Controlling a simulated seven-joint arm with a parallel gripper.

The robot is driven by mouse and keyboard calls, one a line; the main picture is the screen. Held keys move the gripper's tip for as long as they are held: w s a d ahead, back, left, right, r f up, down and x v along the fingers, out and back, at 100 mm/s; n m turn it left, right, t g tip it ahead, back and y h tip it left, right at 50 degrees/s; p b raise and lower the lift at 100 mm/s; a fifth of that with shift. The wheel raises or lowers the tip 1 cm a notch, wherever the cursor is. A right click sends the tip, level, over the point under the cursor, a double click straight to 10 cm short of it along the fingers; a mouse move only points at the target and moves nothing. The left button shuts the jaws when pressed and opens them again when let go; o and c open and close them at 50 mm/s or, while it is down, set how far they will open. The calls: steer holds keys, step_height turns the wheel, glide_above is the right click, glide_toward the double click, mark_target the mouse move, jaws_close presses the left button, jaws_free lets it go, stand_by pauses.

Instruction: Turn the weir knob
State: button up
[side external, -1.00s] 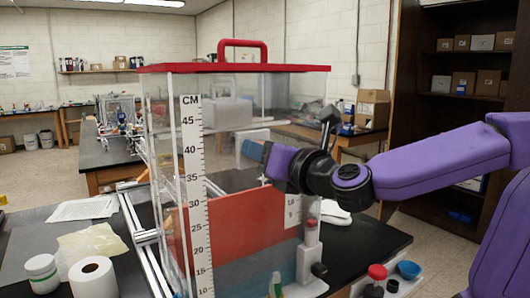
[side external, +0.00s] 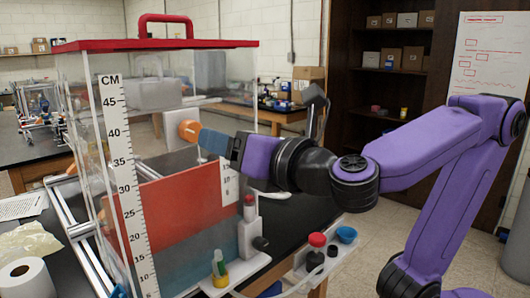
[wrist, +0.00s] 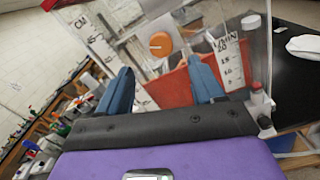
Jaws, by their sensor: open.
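The orange round weir knob (side external: 188,130) shows beside the upper part of the clear tank (side external: 118,250), near a white block. In the wrist view the knob (wrist: 160,44) has a slot-like line across its face and lies ahead, between the lines of the two fingers. My gripper (side external: 207,139) has blue fingers and points left at the knob, its tips close to it. In the wrist view the fingers of my gripper (wrist: 160,70) are spread apart with nothing between them. I cannot tell whether a fingertip touches the knob.
The tank has a red lid (side external: 150,45) with a handle and a centimetre scale (side external: 128,180) on its front corner. A red panel (side external: 180,210) stands inside.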

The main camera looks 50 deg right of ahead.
steer(key=s, duration=0.7)
stand_by(0.4)
steer(key=w+d+f+m+g+h, duration=0.1)
steer(key=d+f+m+g, duration=0.35)
steer(key=f, duration=0.45)
steer(key=w+d+f+m+g+h, duration=0.1)
steer(key=d+f+m+g, duration=0.3)
steer(key=f, duration=0.5)
steer(key=s+d+f+m+g+y, duration=0.1)
steer(key=s+d+f+m+g, duration=0.3)
steer(key=s, duration=0.3)
steer(key=s+d+f+m+g+y, duration=0.1)
steer(key=s+d+f+m+g, duration=0.3)
steer(key=s+m, duration=0.3)
steer(key=shift+s+f+g, duration=0.3)
steer(key=shift+f+g, duration=0.1)
steer(key=shift+g, duration=0.25)
